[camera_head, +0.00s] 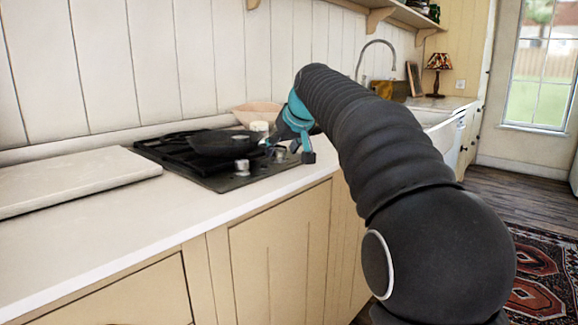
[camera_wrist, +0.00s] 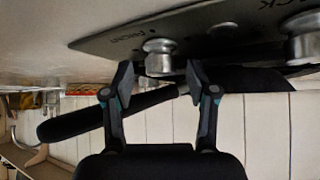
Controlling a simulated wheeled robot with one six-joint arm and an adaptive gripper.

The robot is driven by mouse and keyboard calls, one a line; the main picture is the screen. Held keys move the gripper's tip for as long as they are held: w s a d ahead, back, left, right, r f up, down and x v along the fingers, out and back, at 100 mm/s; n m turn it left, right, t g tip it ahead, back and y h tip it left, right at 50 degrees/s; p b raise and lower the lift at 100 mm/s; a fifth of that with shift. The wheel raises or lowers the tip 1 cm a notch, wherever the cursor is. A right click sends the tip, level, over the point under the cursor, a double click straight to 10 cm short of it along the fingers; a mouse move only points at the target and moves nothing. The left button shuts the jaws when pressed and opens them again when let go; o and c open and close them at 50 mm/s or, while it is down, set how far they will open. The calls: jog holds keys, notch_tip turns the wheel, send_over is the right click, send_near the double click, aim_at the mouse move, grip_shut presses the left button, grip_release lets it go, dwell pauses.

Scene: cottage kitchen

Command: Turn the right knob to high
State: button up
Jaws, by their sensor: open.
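The right knob (camera_head: 279,154) is a silver metal cylinder at the front right of the black cooktop. My gripper (camera_head: 287,151) is right at this knob in the head view. In the wrist view, which is upside down, the same knob (camera_wrist: 158,57) stands between the two open fingertips of my gripper (camera_wrist: 158,76). A gap shows on each side of it, and I cannot tell whether either finger touches it. The knob's turn position cannot be made out. The left knob (camera_head: 242,167) stands apart, also seen in the wrist view (camera_wrist: 303,42).
A black pan (camera_head: 222,143) sits on the cooktop (camera_head: 205,178) just behind the knobs. Its dark handle (camera_wrist: 105,116) passes close behind my fingers. A white cup (camera_head: 259,127) and a bowl (camera_head: 258,112) stand behind. The counter (camera_head: 185,208) in front is clear.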

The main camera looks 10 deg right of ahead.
jog(key=shift+a+m, duration=0.15)
jog(key=shift+m, duration=0.15)
jog(key=shift+a+m+h+b, duration=0.1)
jog(key=shift+m+h+b, duration=0.4)
jog(key=shift+h+b, duration=0.1)
jog(key=m+h, duration=0.1)
jog(key=m+h+b, duration=0.1)
jog(key=m, duration=0.1)
jog(key=m+h+b, duration=0.1)
jog(key=shift+a+f, duration=0.1)
jog(key=shift+a, duration=0.2)
jog(key=p+v, duration=0.2)
jog(key=v, duration=1.2)
jog(key=s+d+f+n+g+y, duration=0.1)
jog(key=s+f, duration=1)
jog(key=s+d+f+n+g, duration=0.1)
jog(key=s+d+f, duration=0.1)
jog(key=s+f, duration=0.9)
jog(key=shift+d+f+n+y, duration=0.3)
jog(key=shift+f+n+y, duration=0.1)
jog(key=shift+f, duration=0.3)
jog(key=shift+s+g, duration=0.1)
jog(key=shift+g, duration=0.2)
